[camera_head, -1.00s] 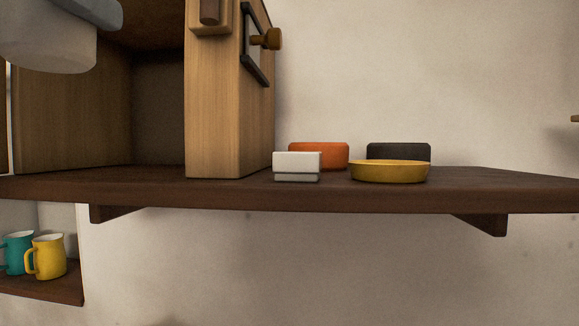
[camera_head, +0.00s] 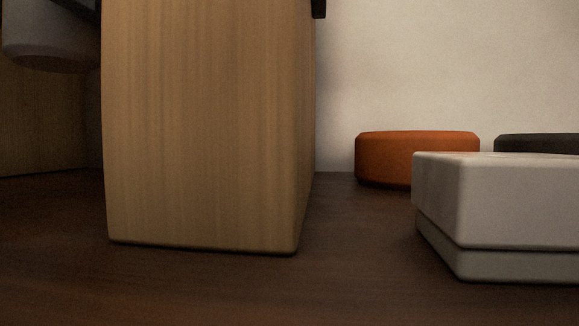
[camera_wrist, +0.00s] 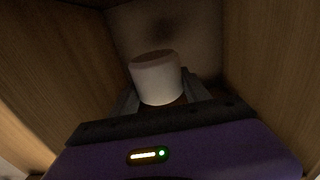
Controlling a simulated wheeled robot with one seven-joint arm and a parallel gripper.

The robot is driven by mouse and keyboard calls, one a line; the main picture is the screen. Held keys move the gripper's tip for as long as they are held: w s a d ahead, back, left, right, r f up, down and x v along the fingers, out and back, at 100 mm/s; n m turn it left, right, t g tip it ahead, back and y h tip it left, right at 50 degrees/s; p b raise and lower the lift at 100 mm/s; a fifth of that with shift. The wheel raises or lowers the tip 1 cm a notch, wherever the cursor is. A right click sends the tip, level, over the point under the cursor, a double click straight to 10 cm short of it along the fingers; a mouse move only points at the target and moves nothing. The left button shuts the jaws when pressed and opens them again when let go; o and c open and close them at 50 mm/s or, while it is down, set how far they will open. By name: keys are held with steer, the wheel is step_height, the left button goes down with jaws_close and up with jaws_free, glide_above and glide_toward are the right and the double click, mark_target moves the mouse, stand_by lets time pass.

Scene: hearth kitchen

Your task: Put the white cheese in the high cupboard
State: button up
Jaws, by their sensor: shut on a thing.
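The white cheese, a short pale cylinder with a brownish end, is between the fingers of my gripper (camera_wrist: 158,100) in the wrist view (camera_wrist: 157,80). What looks like the same cheese (camera_head: 50,38) hangs at the top left of the head view, clear of the surface below and cut by the edge. My gripper is shut on it; in the head view only a dark bit of it shows. The cupboard's wooden walls (camera_wrist: 50,70) stand on both sides of the cheese in the wrist view, with its dim back behind. The cupboard's thick right-hand panel (camera_head: 205,130) fills the left-middle of the head view.
A dark wooden shelf (camera_head: 345,270) runs along the bottom. To the right of the panel on it are a white lidded box (camera_head: 500,215), an orange rounded item (camera_head: 415,158) and a partly hidden black item (camera_head: 540,143).

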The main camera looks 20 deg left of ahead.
step_height(320, 180, down, 10)
steer(key=shift+r+p, duration=0.15)
steer(key=shift+p, duration=0.95)
steer(key=o, duration=1.5)
steer(key=b+v, duration=0.4)
steer(key=v, duration=0.8)
steer(key=shift+b, duration=0.35)
